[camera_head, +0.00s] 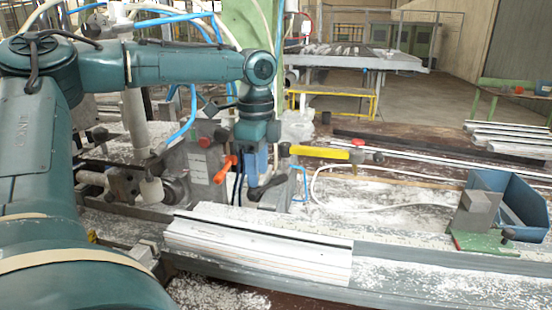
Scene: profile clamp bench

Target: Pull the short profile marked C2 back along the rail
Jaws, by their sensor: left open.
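A short pale profile (262,250) with long grooves lies along the grey rail (430,272) in the lower middle of the head view. I cannot read a C2 mark on it. My left arm comes in from the left and bends down. My left gripper (264,190) is open and empty, pointing down behind and above the profile's back edge. I cannot tell how high it is above the bench, and I see no contact with the profile. My right gripper is not in view.
A clamp machine with an orange handle (225,168) stands left of my gripper. A yellow-handled bar (320,152) is just to its right. A grey block on a green plate (485,242) and a blue bin (515,205) stand at the right. The rail between profile and block is clear except for chips.

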